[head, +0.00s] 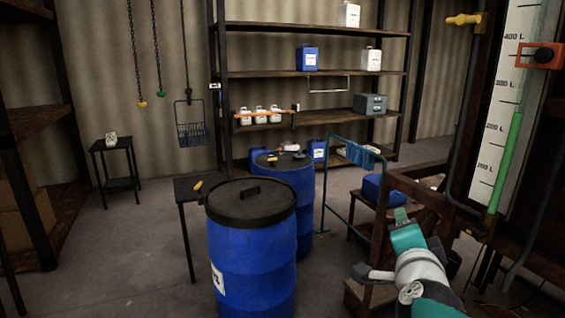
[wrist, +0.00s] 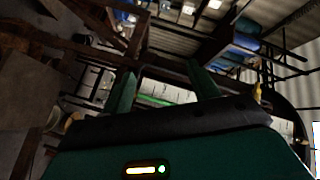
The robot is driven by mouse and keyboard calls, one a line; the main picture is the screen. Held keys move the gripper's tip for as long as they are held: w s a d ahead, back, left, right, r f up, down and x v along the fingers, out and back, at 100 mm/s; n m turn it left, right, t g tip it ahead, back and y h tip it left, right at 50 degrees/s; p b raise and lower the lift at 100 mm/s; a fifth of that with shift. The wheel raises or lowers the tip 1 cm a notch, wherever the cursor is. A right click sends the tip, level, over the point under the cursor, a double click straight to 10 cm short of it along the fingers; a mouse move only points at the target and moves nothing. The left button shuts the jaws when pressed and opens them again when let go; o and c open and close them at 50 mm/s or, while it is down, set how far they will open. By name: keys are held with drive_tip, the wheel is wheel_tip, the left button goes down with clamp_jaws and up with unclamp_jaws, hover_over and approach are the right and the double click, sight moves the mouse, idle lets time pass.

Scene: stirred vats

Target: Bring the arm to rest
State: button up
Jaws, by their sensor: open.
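My arm rises from the lower right of the head view, with its teal and white links bent upward. My gripper (head: 401,214) is at its upper end, in front of the brown frame beside the level gauge. In the wrist view my gripper (wrist: 164,84) shows two green fingers spread apart with nothing held between them. The wrist view is tilted, and the gauge (wrist: 160,93) with its green column shows beyond the fingers.
The brown frame (head: 432,201) and gauge board (head: 505,110) stand close to my arm. Two blue drums, the nearer with a black lid (head: 251,203), stand left of it. A blue rail (head: 325,185) stands between. Shelves (head: 310,73) line the back.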

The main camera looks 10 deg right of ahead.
drive_tip(key=w+a+f+n+y, duration=0.1)
drive_tip(key=a+f+n+y, duration=0.4)
drive_tip(key=a+n, duration=0.4)
drive_tip(key=s+a+f+n+g+y, duration=0.3)
drive_tip(key=s+a+f+n+g, duration=0.5)
drive_tip(key=s+a+n, duration=0.1)
drive_tip(key=shift+s+a+n+g+y, duration=0.3)
drive_tip(key=shift+s+a, duration=0.25)
drive_tip(key=shift+s, duration=0.1)
drive_tip(key=c, duration=0.5)
drive_tip(key=shift+d, duration=0.1)
